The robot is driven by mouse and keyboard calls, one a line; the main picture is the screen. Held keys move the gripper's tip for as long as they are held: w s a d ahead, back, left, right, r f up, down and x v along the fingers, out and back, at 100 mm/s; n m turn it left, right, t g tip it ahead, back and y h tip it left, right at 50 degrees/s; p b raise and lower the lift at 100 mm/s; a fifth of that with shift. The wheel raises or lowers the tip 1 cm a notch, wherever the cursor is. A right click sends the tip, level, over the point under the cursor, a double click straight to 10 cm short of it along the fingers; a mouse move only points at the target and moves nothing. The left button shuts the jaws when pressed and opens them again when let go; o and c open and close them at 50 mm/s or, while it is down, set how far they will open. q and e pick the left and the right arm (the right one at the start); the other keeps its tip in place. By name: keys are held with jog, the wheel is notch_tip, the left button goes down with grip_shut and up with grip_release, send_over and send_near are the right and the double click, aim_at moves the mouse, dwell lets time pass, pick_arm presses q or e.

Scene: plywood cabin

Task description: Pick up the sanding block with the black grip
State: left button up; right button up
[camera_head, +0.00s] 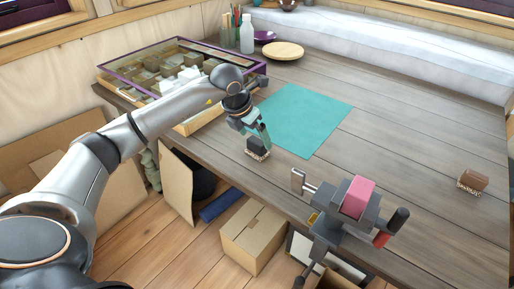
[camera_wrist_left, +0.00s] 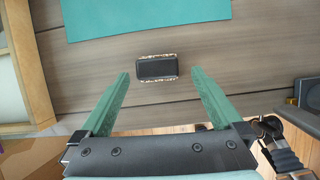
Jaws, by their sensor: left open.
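The sanding block with the black grip (camera_head: 257,147) lies on the wooden table near its front edge, just in front of the teal mat. In the left wrist view the block (camera_wrist_left: 157,69) shows its black top with a speckled light rim, ahead of and between the fingers. My left gripper (camera_head: 252,133) is open, with green fingers, pointing down over the block. In the left wrist view the open gripper (camera_wrist_left: 158,80) has nothing between its fingertips. Another block with a brown grip (camera_head: 473,181) lies at the right of the table. My right gripper does not show.
The teal mat (camera_head: 305,118) lies flat behind the block. A purple-framed display case (camera_head: 113,79) stands to the left. A vise-like clamp holding a pink block (camera_head: 357,197) is at the table's front edge. A cardboard box (camera_head: 254,238) is on the floor.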

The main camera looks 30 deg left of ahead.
aim_at(256, 141)
pick_arm(q)
jog(key=x, duration=0.5)
jog(key=shift+a, duration=0.2)
jog(key=shift+c, duration=0.4)
jog(key=c, duration=1.2)
